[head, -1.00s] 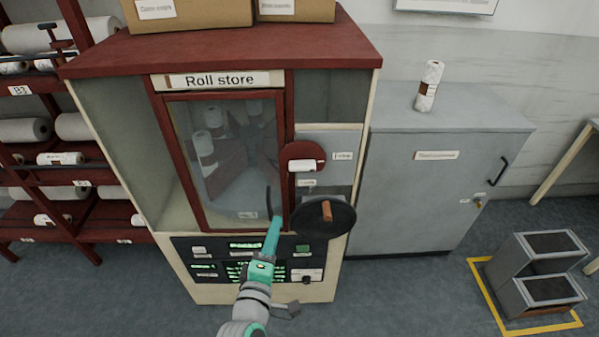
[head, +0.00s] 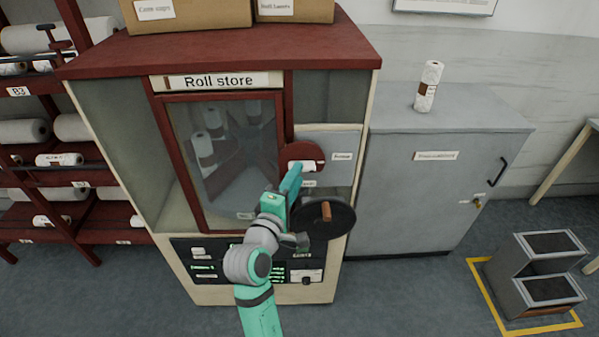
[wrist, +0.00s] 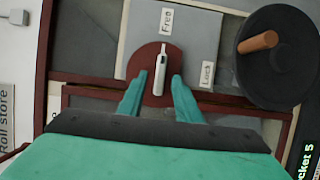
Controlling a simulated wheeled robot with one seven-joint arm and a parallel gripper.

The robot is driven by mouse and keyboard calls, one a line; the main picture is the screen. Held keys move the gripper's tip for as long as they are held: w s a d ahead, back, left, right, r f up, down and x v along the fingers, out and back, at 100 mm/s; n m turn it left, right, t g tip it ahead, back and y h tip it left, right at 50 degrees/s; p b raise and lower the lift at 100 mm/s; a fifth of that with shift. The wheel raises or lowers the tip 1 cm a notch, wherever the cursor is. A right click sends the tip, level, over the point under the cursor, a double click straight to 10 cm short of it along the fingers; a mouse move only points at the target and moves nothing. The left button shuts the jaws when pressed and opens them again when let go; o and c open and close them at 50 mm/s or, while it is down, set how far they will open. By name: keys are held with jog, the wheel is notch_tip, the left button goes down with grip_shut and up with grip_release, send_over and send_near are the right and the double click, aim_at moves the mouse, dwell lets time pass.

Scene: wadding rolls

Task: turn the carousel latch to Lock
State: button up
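The carousel latch is a pale handle (wrist: 161,65) on a round dark red disc (head: 290,154) on the front of the Roll store cabinet. The handle lies level in the head view (head: 307,166) and points at the Free label (head: 342,156). The Lock label shows below it in the head view (head: 308,184) and right of it in the wrist view (wrist: 206,74). My gripper (wrist: 159,82) is open, its two fingers on either side of the handle's near end, with gaps visible. Whether the fingertips reach the handle's depth I cannot tell. In the head view my gripper (head: 294,175) partly covers the disc.
A black handwheel with an orange-brown knob (head: 326,212) sits close to the right of my gripper. The glass door (head: 225,150) is left of the latch. A grey cabinet (head: 430,180) bearing a roll (head: 428,86) stands at right; a step stool (head: 545,275) is on the floor.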

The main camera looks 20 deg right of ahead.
jog(key=shift+x, duration=1.4)
grip_shut()
jog(key=shift+m, duration=0.4)
jog(key=m+y, duration=0.2)
jog(key=m, duration=0.2)
jog(key=m+g+y, duration=0.1)
jog(key=m+y, duration=0.1)
jog(key=m, duration=0.2)
jog(key=m+y, duration=0.3)
jog(key=m, duration=0.1)
jog(key=shift+s+d+r+m, duration=0.15)
jog(key=shift+d+r+m, duration=0.15)
jog(key=shift+d+r, duration=0.05)
jog(key=shift+y, duration=0.3)
